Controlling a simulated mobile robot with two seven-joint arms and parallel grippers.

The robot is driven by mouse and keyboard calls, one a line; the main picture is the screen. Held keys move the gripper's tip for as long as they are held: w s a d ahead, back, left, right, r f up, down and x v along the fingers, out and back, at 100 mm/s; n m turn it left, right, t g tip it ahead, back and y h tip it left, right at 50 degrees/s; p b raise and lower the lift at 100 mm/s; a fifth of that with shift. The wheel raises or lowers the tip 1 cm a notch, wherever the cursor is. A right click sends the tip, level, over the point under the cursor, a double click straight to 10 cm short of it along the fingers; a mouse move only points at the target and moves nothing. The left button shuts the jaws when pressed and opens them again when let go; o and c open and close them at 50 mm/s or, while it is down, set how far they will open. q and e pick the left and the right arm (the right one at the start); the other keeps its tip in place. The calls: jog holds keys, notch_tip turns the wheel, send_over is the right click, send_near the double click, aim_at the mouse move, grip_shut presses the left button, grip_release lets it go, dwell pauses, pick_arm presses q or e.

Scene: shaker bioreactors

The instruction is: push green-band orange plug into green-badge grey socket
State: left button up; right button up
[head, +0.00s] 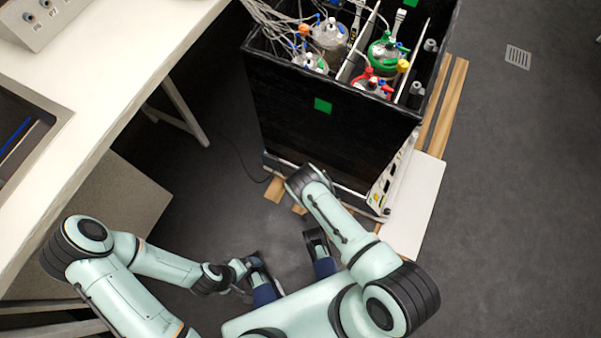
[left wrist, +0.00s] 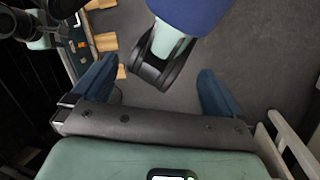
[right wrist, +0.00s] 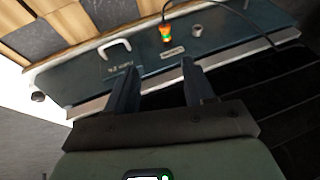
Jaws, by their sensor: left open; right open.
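In the right wrist view an orange plug (right wrist: 166,35) with a green-yellow band stands against a dark blue panel, with a thin dark cable at its top end. A small grey round socket (right wrist: 197,31) is just to its right; no green badge shows clearly on it. I cannot tell whether the plug sits in something. My right gripper (right wrist: 160,70) is open and empty, its fingers pointing toward the panel, short of the plug. It is hidden in the head view. My left gripper (left wrist: 155,70) is open and empty above the floor; it shows small in the head view (head: 248,277).
A black box (head: 300,130) with a green badge (head: 323,105) holds several bottles and tubes. It stands over wooden strips (head: 440,110). A white bench (head: 110,60) is at left. The panel carries a white handle (right wrist: 115,48) and a label (right wrist: 172,52). Floor at right is clear.

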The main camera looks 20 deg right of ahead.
jog(key=b+x, duration=0.2)
jog(key=x, duration=0.2)
jog(key=b+x, duration=0.2)
jog(key=x, duration=0.2)
jog(key=b+x, duration=0.2)
jog(key=x, duration=0.3)
jog(key=shift+w+a+r, duration=0.1)
jog(key=shift+w+a, duration=0.15)
jog(key=shift+a, duration=0.1)
jog(key=shift+w+f+b, duration=0.25)
jog(key=shift+f+b, duration=0.15)
jog(key=shift+b, duration=0.1)
pick_arm(q)
jog(key=w+a+f+t+y, duration=0.1)
jog(key=w+a+f+t, duration=0.2)
jog(key=w+a+f, duration=0.2)
jog(key=w+f, duration=0.3)
jog(key=w, duration=0.2)
jog(key=shift+w+n+y, duration=0.2)
jog(key=shift+n+y, duration=0.1)
jog(key=shift+n, duration=0.1)
jog(key=shift+f, duration=0.1)
pick_arm(e)
grip_shut()
